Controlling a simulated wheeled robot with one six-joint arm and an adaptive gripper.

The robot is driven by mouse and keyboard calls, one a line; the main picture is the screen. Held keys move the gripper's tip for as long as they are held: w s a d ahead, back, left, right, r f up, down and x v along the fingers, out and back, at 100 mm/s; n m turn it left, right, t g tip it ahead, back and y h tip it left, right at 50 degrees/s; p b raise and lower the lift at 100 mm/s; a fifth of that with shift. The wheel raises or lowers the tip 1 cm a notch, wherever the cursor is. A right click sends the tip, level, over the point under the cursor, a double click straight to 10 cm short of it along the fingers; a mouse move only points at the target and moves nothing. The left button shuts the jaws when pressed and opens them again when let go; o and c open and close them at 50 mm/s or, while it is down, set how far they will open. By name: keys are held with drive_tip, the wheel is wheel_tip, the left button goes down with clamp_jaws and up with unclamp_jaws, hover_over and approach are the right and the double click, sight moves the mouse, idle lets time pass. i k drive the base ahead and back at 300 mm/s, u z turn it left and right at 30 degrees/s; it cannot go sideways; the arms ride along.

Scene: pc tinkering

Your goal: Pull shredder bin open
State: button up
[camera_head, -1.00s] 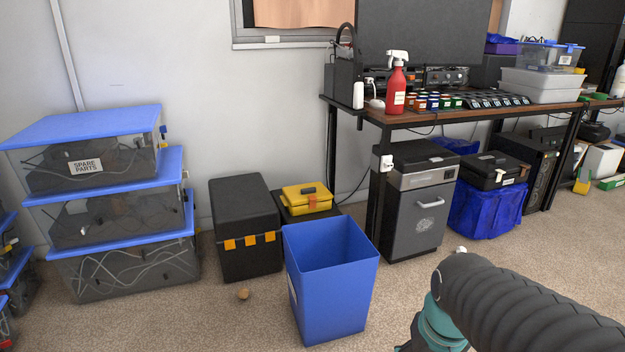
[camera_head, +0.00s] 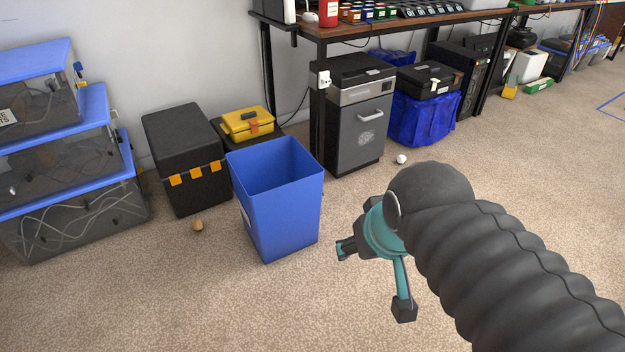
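The shredder (camera_head: 352,110) stands on the carpet under the workbench, a black top over a grey front. Its bin front (camera_head: 357,138) looks closed and has a light handle (camera_head: 371,115) near the top. My gripper (camera_head: 372,278) is in front of the shredder and nearer to me, low over the carpet and pointing left. Its two fingers are spread wide apart with nothing between them. It is well apart from the handle. My dark arm covers the carpet at the lower right.
An open blue waste bin (camera_head: 277,200) stands left of my gripper, in front of the shredder's left side. A black box (camera_head: 186,160) and yellow case (camera_head: 247,123) are behind it. A small white object (camera_head: 401,159) lies right of the shredder. Carpet in front of the shredder is mostly clear.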

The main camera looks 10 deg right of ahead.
sight(363, 126)
drive_tip(key=z, duration=0.75)
drive_tip(key=i, duration=1.1)
drive_tip(key=u, duration=0.2)
